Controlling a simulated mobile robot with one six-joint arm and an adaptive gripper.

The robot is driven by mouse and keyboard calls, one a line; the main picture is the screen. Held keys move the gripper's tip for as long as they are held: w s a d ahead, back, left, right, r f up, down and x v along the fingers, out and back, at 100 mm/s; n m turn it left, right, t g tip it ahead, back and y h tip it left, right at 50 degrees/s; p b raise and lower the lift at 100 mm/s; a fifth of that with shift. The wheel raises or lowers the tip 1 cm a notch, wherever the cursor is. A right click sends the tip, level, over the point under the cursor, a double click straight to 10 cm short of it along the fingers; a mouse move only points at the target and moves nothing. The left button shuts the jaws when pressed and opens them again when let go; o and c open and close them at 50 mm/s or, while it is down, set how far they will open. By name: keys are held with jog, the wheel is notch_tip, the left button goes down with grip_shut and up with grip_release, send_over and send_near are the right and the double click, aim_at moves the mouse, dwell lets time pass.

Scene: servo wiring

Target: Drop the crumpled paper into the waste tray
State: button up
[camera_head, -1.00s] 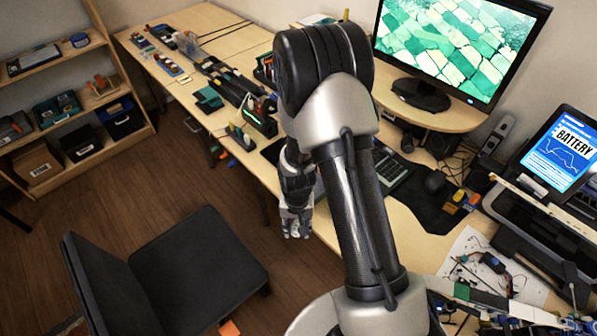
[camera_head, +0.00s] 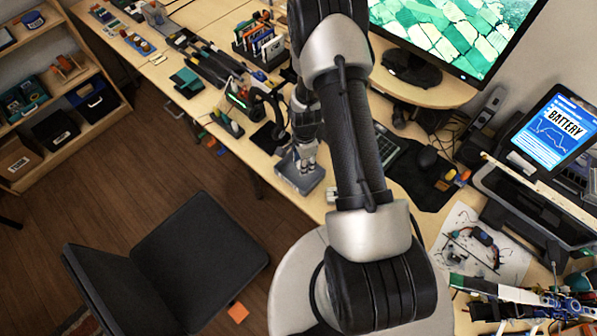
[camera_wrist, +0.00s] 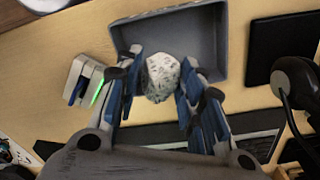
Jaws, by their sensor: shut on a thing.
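The crumpled paper (camera_wrist: 160,78) is a whitish ball with dark print in the wrist view. My gripper (camera_wrist: 161,66) is shut on it, with blue-and-grey fingers on both sides. The waste tray (camera_wrist: 214,42) is a grey, shallow open box in the wrist view, and the paper shows against its inside near the close side. In the head view the tray (camera_head: 300,184) sits at the desk's front edge. My gripper (camera_head: 307,160) is right over it there. The paper cannot be made out in the head view, and its height above the tray floor is unclear.
In the wrist view a small device with a green light (camera_wrist: 92,84) stands left of the tray, a black pad (camera_wrist: 283,45) and headphones (camera_wrist: 300,82) right. A keyboard (camera_wrist: 255,138) lies close by. A monitor (camera_head: 450,30) stands behind, and a chair (camera_head: 190,260) is in front.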

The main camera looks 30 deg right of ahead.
jog(key=b, duration=0.2)
send_over(303, 177)
jog(key=shift+f, duration=2.2)
jog(key=o, duration=0.8)
jog(key=shift+r, duration=0.1)
notch_tip(303, 177, up, 12)
jog(key=shift+f, duration=0.1)
jog(key=shift+s, duration=0.1)
